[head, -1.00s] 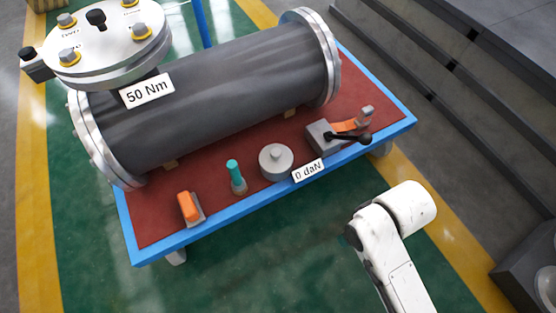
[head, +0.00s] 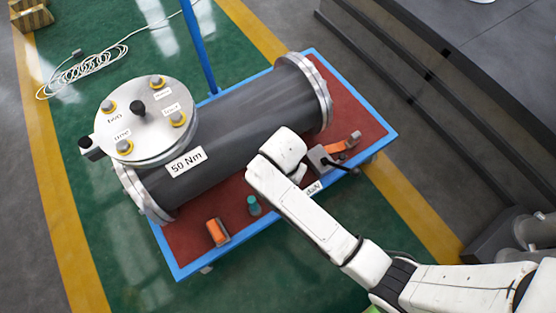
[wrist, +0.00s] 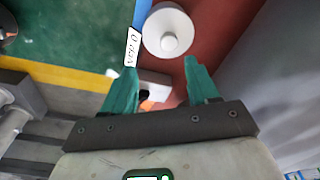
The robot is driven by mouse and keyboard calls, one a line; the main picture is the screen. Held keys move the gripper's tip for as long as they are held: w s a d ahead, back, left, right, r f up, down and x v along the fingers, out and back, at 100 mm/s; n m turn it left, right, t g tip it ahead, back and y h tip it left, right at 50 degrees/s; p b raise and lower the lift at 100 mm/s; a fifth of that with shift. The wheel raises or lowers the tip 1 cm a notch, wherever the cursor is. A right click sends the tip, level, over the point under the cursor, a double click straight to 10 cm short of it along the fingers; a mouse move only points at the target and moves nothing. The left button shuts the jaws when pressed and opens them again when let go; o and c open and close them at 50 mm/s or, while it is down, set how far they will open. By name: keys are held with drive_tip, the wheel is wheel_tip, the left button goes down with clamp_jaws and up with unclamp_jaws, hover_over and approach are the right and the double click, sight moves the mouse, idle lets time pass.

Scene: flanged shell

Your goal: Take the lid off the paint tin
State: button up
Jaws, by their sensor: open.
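A pale grey round tin (wrist: 155,44) with a small raised knob in its middle, the only thing here resembling the paint tin, stands on the red bench top. In the wrist view it is at the top, seen from above, and its lid (wrist: 183,28) appears seated on it. My gripper (wrist: 160,66) is open, its two teal fingers apart and empty, with the tin beyond the fingertips. In the head view my arm hides the tin and the fingers.
A large dark flanged cylinder (head: 232,122) with a bolted round cover (head: 143,117) lies behind. A "0 daN" label (wrist: 132,47) is beside the tin.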

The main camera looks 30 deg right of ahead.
drive_tip(key=shift+m, duration=0.5)
drive_tip(key=f, duration=0.1)
drive_tip(key=w+f+b, duration=0.1)
drive_tip(key=f, duration=0.1)
drive_tip(key=w+f+b, duration=0.1)
drive_tip(key=shift+a+f, duration=0.1)
drive_tip(key=shift+f, duration=0.15)
drive_tip(key=f+b, duration=0.2)
drive_tip(key=f, duration=0.1)
drive_tip(key=f+b, duration=0.1)
drive_tip(key=f, duration=0.1)
drive_tip(key=shift+s+d+f, duration=0.1)
drive_tip(key=shift+d, duration=0.2)
clamp_jaws()
